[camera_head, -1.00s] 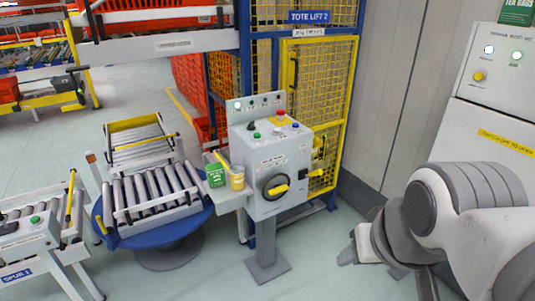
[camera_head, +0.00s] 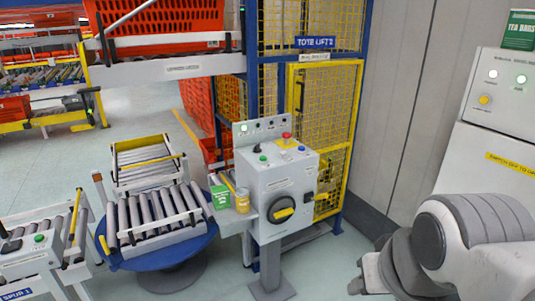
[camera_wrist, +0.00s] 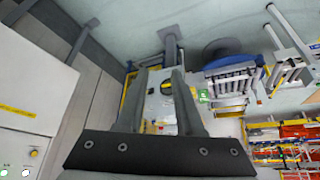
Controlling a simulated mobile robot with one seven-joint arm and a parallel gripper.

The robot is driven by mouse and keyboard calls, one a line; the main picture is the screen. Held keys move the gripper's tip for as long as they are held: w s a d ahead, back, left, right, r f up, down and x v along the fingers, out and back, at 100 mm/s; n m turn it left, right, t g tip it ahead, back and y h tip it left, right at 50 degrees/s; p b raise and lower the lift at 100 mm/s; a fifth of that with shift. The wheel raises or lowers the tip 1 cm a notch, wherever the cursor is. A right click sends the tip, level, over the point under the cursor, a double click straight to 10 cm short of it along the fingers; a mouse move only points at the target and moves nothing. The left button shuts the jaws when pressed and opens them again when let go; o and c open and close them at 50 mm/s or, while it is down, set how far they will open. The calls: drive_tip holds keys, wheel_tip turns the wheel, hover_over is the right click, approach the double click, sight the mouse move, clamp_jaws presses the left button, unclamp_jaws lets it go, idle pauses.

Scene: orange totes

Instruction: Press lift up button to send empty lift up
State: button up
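The grey control box (camera_head: 275,190) stands on a post in front of the caged tote lift (camera_head: 325,130), under a "TOTE LIFT 2" sign (camera_head: 315,43). Its sloped top carries a green button (camera_head: 263,158), a dark knob (camera_head: 257,148), a blue button (camera_head: 301,148) and a red mushroom button (camera_head: 286,137); their labels are too small to read. A black and yellow rotary switch (camera_head: 282,210) is on its front. In the wrist view my gripper (camera_wrist: 159,72) is open and empty, pointing towards the box from a distance. The lift's yellow mesh door appears closed.
A blue roller turntable (camera_head: 165,258) is further left. A white cabinet (camera_head: 490,150) stands at right. An orange tote (camera_head: 160,15) sits on the upper conveyor.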

clamp_jaws()
idle(1.4)
